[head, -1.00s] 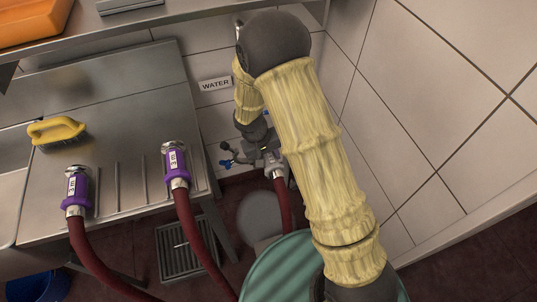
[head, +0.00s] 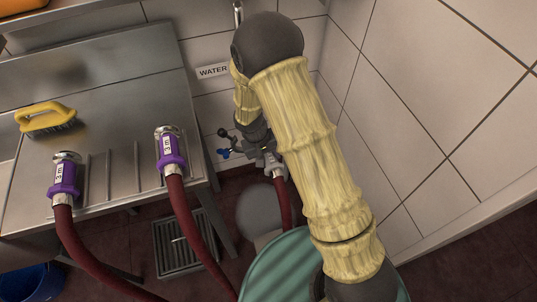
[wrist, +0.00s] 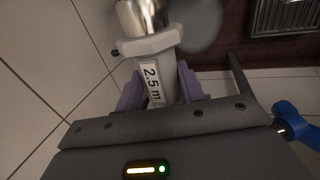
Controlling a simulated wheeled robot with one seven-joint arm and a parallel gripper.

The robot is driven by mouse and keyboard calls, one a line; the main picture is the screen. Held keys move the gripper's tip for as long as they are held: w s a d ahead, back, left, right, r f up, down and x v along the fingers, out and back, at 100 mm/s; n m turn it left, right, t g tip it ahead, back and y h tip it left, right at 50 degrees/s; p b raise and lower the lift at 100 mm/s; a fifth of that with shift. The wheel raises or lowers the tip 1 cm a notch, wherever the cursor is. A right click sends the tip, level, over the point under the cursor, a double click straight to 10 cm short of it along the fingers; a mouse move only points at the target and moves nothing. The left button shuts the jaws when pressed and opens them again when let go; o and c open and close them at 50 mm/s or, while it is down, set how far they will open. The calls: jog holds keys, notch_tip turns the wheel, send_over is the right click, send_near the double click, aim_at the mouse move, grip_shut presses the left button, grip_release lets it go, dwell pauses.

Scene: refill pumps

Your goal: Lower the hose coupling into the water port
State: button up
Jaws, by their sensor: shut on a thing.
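My gripper (head: 268,157) is shut on a pale grey hose coupling (head: 277,168), low near the tiled wall below the WATER sign (head: 213,71). In the wrist view, the coupling (wrist: 158,86) bears a "2.5 m" label and sits between two purple finger pads. Its hexagonal collar and shiny metal end extend toward the top of that view. A dark red hose (head: 284,200) hangs below it in the head view. A blue valve handle (head: 223,154) is just left of my gripper, also in the wrist view (wrist: 297,122). I cannot make out the water port's opening or whether the coupling touches it.
Two purple "3 m" couplings, left (head: 65,180) and right (head: 169,150), stand at the steel drainboard's (head: 110,150) front edge. A yellow brush (head: 46,117) lies there. A green round-topped object (head: 275,265) is below my arm. A floor grate (head: 183,245) lies left of it.

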jog(key=shift+f, duration=0.2)
dwell(0.5)
jog(key=o, duration=1.4)
jog(key=shift+c, duration=0.2)
jog(key=p+v, duration=0.2)
jog(key=v, duration=1.5)
jog(key=shift+r, duration=0.2)
